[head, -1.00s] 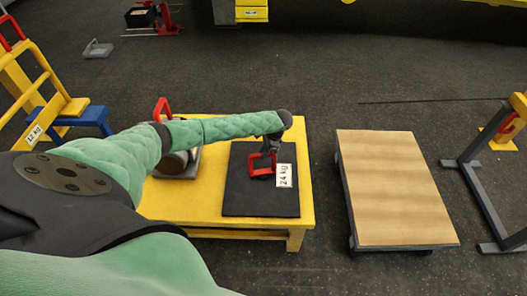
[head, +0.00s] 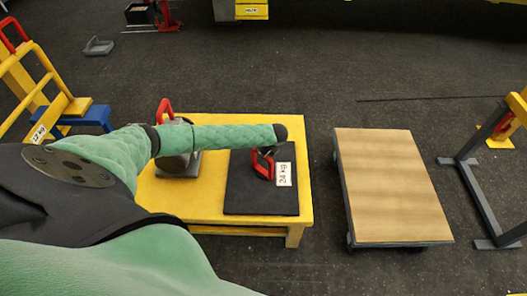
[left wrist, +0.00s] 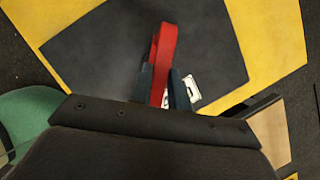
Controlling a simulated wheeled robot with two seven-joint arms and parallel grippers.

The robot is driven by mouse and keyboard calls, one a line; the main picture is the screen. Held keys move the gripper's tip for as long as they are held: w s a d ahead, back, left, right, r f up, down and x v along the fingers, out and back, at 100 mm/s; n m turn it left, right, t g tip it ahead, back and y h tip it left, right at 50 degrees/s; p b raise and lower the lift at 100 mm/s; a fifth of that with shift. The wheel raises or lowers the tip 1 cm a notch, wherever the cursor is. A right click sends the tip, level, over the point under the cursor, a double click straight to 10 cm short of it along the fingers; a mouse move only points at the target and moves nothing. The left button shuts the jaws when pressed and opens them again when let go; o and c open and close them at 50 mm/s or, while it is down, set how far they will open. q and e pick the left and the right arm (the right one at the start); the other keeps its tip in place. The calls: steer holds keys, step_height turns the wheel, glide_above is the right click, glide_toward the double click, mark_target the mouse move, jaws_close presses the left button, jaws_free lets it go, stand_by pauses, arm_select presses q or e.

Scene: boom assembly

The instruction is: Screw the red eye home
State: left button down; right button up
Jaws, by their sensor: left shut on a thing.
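The red eye (head: 263,168) stands on the black plate (head: 255,203), left of the white "24 kg" label (head: 285,174). The plate lies on the yellow table. In the left wrist view the red eye (left wrist: 165,48) rises between the two dark fingers of my left gripper (left wrist: 164,88), which is shut on it. The label shows partly behind the right finger. In the head view my green forearm hides most of this gripper. The eye's foot and thread are hidden. My right gripper is in neither view.
A grey block with a red handle (head: 164,108) stands on the yellow table (head: 210,207), left of the plate. A wood-topped cart (head: 390,185) stands to the right across a narrow gap. A yellow frame (head: 40,85) is at the left.

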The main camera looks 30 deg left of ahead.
arm_select(q)
steer(key=shift+r+m+t, duration=0.1)
steer(key=shift+m+t, duration=0.2)
steer(key=shift+m, duration=0.7)
steer(key=m+t+h+p, duration=0.1)
steer(key=m, duration=0.2)
steer(key=shift+s+a+m, duration=0.1)
steer(key=shift+m, duration=0.2)
steer(key=m+t, duration=0.1)
steer(key=m, duration=0.1)
steer(key=shift+m+h, duration=0.4)
steer(key=shift+m+t, duration=0.3)
steer(key=shift+m, duration=0.3)
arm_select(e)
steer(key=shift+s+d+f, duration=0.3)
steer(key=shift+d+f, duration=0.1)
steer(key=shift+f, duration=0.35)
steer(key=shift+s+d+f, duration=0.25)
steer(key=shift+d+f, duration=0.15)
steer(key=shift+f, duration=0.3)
arm_select(q)
steer(key=shift+h, duration=0.3)
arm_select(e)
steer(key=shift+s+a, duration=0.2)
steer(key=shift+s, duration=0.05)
arm_select(q)
steer(key=c, duration=1.3)
jaws_free()
steer(key=shift+s, duration=0.1)
